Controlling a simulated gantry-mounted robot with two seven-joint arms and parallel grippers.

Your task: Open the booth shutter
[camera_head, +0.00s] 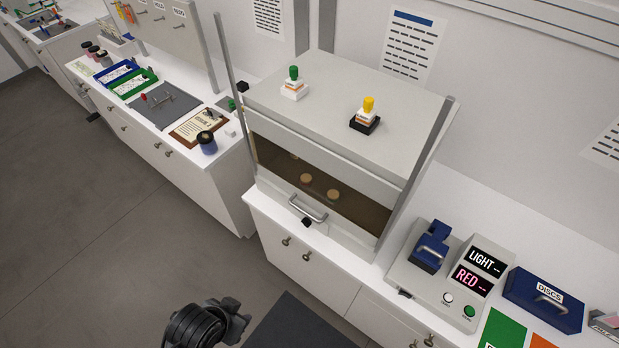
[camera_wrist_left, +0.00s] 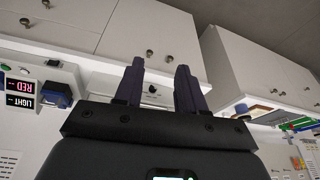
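The booth (camera_head: 345,85) is a pale box on the counter in the head view. Its front shutter is down, with a brown see-through pane (camera_head: 350,207) and a pale lower bar carrying a metal handle (camera_head: 307,208). Round tan things show dimly behind the pane. My left gripper (camera_wrist_left: 158,88) is open and empty in the left wrist view, its two dark fingers apart. A dark arm part of mine shows at the bottom of the head view, in front of and below the booth, clear of the handle. My right gripper is not in view.
Two stamp-like items, green-topped (camera_head: 293,84) and yellow-topped (camera_head: 367,115), stand on the booth roof. A small black block (camera_head: 307,222) sits just below the handle. A device with LIGHT and RED displays (camera_head: 472,281) and a blue DISCS box (camera_head: 543,299) are to the right.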

